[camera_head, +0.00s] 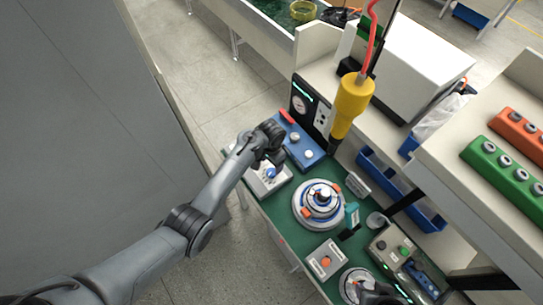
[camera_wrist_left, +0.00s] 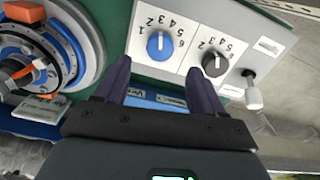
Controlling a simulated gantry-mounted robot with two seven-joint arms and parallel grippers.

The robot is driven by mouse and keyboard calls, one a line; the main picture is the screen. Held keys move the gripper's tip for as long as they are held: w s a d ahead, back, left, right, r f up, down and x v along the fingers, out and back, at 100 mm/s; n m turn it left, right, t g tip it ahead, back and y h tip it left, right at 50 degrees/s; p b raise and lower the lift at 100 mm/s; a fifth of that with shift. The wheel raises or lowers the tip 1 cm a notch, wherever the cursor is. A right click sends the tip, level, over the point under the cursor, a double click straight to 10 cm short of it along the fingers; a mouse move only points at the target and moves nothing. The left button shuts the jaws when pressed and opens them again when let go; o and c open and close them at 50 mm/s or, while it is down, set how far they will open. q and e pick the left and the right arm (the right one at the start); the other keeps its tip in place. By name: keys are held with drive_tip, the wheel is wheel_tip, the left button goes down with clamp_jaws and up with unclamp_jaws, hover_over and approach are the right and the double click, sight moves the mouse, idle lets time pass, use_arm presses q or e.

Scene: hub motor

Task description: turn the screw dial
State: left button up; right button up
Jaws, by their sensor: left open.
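A white control panel (camera_wrist_left: 185,30) carries a blue dial (camera_wrist_left: 160,45) and a black dial (camera_wrist_left: 214,64), both with printed numbers around them. In the head view the panel (camera_head: 258,188) lies at the left end of the green bench, with the blue dial (camera_head: 270,173) showing. My left gripper (camera_wrist_left: 157,68) is open and empty. Its fingers point toward the panel, with the blue dial just beyond and between the fingertips, apart from them. In the head view, my left gripper (camera_head: 268,158) is over the panel. A dark shape at the bottom edge may be my right gripper (camera_head: 378,293); its fingers are unclear.
A round white-and-blue hub motor fixture (camera_head: 318,205) stands on the green bench right of the panel. A blue box with knobs (camera_head: 303,147) lies behind. A yellow screwdriver tool (camera_head: 351,98) hangs above. A small lever switch (camera_wrist_left: 253,95) sits beside the black dial.

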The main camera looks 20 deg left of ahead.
use_arm(q)
wheel_tip(320, 180, up, 4)
drive_tip(key=shift+f, duration=0.25)
use_arm(e)
drive_tip(key=shift+r, duration=0.1)
drive_tip(key=shift+d, duration=0.15)
idle(0.8)
drive_tip(key=shift+o, duration=0.4)
